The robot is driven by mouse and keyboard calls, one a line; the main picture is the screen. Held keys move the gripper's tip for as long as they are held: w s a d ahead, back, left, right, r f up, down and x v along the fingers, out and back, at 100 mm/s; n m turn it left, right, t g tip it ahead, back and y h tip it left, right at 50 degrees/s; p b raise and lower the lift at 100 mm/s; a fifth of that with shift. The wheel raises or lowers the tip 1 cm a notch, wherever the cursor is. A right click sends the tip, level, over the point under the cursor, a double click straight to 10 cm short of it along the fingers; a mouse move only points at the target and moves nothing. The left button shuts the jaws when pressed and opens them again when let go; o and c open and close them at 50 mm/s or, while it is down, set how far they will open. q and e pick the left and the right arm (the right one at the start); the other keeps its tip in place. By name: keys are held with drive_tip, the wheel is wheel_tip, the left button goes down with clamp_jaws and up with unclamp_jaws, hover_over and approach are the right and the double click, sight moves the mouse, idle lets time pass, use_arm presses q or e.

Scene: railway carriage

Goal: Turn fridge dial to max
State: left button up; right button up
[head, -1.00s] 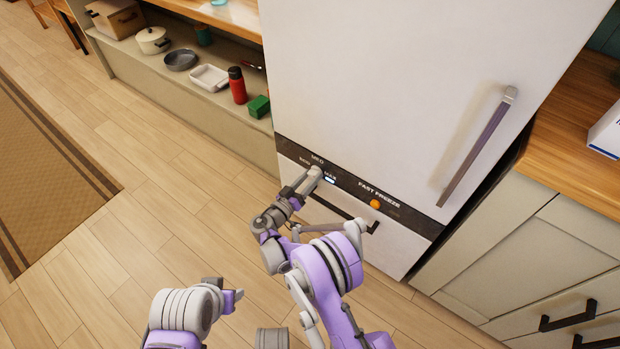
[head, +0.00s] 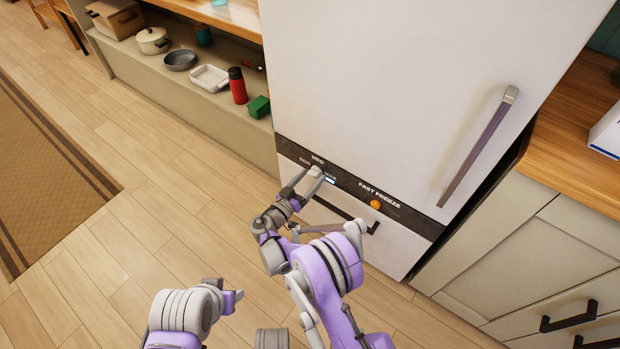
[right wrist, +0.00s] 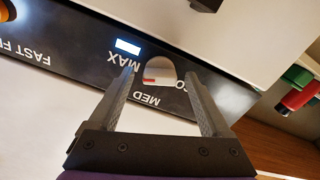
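The fridge dial (head: 316,171) is a pale grey knob on the dark strip of the white fridge (head: 370,80). In the right wrist view the dial (right wrist: 159,70) shows a red mark low on its left side, on the side of the MAX and MED labels. I cannot tell its exact setting. My right gripper (head: 307,182) is at the strip. In the right wrist view its fingers (right wrist: 160,84) are apart on either side of the dial, with gaps showing. My left gripper (head: 232,299) is low, away from the fridge; its fingers are too unclear to judge.
A lit white display (right wrist: 127,47) is beside MAX. An orange FAST FREEZE button (head: 375,204) and a dark drawer handle (head: 345,214) are near the right gripper. A long door handle (head: 478,150) is at right. Shelves with pots stand left; the floor there is clear.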

drive_tip(key=p+v, duration=0.2)
drive_tip(key=v, duration=0.8)
drive_tip(key=shift+s+a, duration=0.2)
drive_tip(key=shift+s, duration=0.1)
